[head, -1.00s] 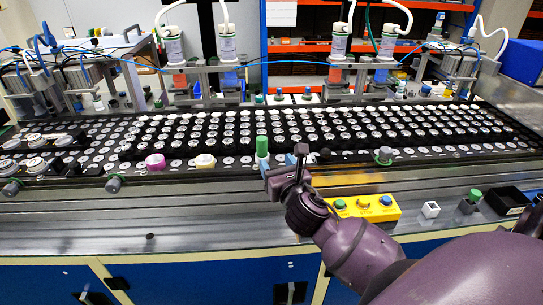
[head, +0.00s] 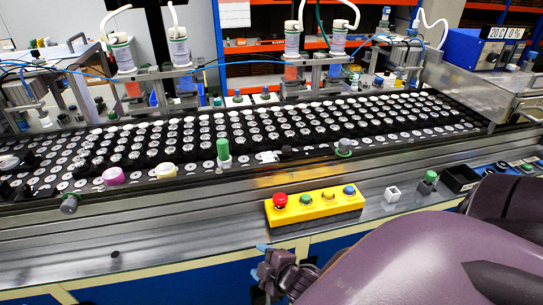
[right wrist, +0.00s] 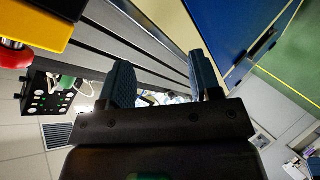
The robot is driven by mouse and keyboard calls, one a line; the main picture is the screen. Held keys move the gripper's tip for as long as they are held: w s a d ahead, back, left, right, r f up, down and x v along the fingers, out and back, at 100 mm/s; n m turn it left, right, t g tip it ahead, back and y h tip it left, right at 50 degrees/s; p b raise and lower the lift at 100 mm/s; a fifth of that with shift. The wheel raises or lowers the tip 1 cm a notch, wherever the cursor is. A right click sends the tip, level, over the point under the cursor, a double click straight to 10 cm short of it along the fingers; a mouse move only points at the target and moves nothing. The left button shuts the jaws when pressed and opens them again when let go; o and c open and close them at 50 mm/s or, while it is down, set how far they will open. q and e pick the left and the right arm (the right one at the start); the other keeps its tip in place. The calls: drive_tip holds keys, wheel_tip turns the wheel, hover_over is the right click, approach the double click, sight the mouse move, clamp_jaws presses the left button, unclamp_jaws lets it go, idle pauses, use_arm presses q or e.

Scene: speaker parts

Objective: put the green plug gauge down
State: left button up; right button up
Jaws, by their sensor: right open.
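The green plug gauge (head: 223,152) has a green cylindrical top and a pale lower part. It stands upright at the near edge of the black strip of round parts, in the middle of the head view, with nothing holding it. My right gripper (head: 264,262) is low in the head view, in front of the bench edge and well apart from the gauge. In the right wrist view its two dark fingers (right wrist: 163,85) are spread with nothing between them. My left gripper is not in view.
A yellow button box (head: 314,207) with a red knob stands on the metal front ledge. A white cube (head: 393,194), a green-topped block (head: 428,182) and a black box (head: 460,179) are to its right. A pink ring (head: 113,176) and a cream ring (head: 166,171) are left of the gauge.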

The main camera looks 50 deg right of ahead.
drive_tip(key=s+a+f+m, duration=0.2)
drive_tip(key=s+f+m, duration=0.2)
drive_tip(key=m, duration=0.5)
drive_tip(key=shift+s+f+g+y, duration=0.3)
drive_tip(key=shift+s+g, duration=0.1)
drive_tip(key=shift+s, duration=0.25)
